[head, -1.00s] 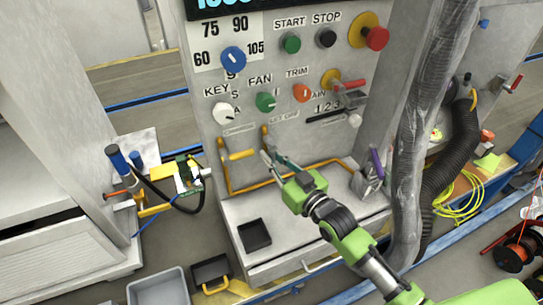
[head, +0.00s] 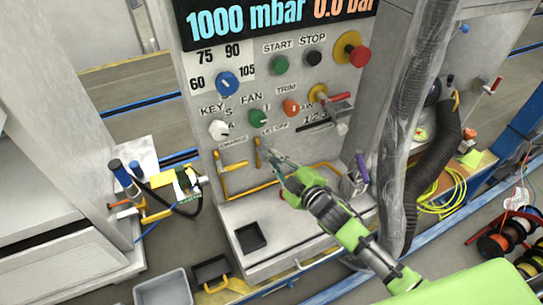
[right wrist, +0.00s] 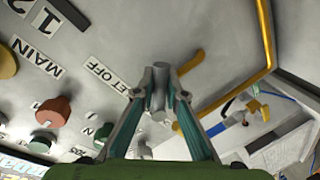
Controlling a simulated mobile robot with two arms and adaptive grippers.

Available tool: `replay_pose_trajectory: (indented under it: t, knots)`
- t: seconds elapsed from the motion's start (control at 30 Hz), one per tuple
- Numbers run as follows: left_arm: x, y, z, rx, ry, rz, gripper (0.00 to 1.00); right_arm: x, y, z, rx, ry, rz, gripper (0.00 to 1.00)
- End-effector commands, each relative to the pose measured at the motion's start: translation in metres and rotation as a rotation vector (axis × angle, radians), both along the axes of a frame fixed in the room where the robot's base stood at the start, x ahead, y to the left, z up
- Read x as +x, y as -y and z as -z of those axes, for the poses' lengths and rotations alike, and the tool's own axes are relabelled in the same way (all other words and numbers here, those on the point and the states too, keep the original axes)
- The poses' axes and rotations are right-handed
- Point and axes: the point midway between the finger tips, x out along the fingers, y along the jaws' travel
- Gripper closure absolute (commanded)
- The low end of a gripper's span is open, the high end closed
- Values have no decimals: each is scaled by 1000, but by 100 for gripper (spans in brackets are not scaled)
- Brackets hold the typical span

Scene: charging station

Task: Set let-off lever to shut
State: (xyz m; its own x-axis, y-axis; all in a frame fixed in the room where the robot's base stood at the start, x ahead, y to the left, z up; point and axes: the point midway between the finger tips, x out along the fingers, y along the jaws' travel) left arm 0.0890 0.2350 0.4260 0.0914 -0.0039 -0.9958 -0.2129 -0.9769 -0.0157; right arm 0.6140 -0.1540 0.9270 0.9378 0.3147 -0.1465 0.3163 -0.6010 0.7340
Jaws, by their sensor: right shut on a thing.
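The let-off lever (head: 257,150) is yellow and points down on the grey panel, below the "LET OFF" label. Its yellow handle also shows in the right wrist view (right wrist: 190,62). My right gripper (head: 272,155) reaches the panel just right of this lever in the head view. In the right wrist view its fingertips (right wrist: 160,92) are shut on a grey cylindrical part, which looks like the lever's stem. The fingers hide part of the lever. My left gripper is not in view.
Left of the let-off lever is another yellow lever (head: 232,167). A yellow pipe (head: 300,171) runs below. Knobs, including the green fan knob (head: 258,118), sit above. A ribbed hose (head: 428,150) and a grey column (head: 418,120) stand to the right.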

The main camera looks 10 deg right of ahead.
Motion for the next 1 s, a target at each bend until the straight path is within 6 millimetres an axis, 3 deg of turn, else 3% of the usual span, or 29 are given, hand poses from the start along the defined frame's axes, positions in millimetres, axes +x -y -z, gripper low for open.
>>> replay_pose_trajectory:
  t: [0.2,0.6,1.0]
  knots:
    - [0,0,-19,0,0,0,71,1,5,-11,-202,41,0,100]
    - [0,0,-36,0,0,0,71,2,9,-23,-533,106,-1,100]
    - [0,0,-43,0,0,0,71,2,10,-28,-703,138,0,100]
